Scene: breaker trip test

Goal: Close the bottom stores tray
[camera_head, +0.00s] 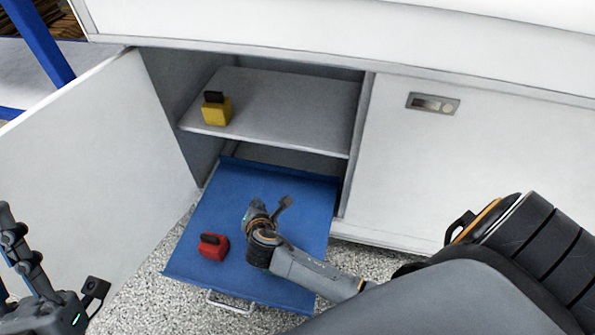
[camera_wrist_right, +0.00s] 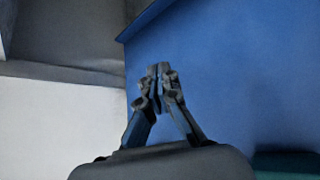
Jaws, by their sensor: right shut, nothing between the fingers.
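The bottom stores tray (camera_head: 205,220) is a blue pull-out tray, drawn well out of the cabinet's lower opening. A pale bar handle (camera_head: 230,304) is on its front edge. A red block-like item with a dark part (camera_head: 213,246) lies on it. My right gripper (camera_head: 254,210) is over the tray, shut and empty. In the right wrist view its fingertips (camera_wrist_right: 160,75) meet in front of the blue tray surface (camera_wrist_right: 235,70); contact cannot be told. My left gripper (camera_head: 15,245) is at the lower left, away from the tray and partly cut off; its opening is unclear.
The white cabinet door (camera_head: 95,170) stands open at the left of the tray. A yellow item with a black top (camera_head: 216,108) stands on the grey shelf (camera_head: 285,110) above. A closed white panel with a recessed latch (camera_head: 433,104) is at the right. Speckled floor (camera_head: 140,285) surrounds the tray's front.

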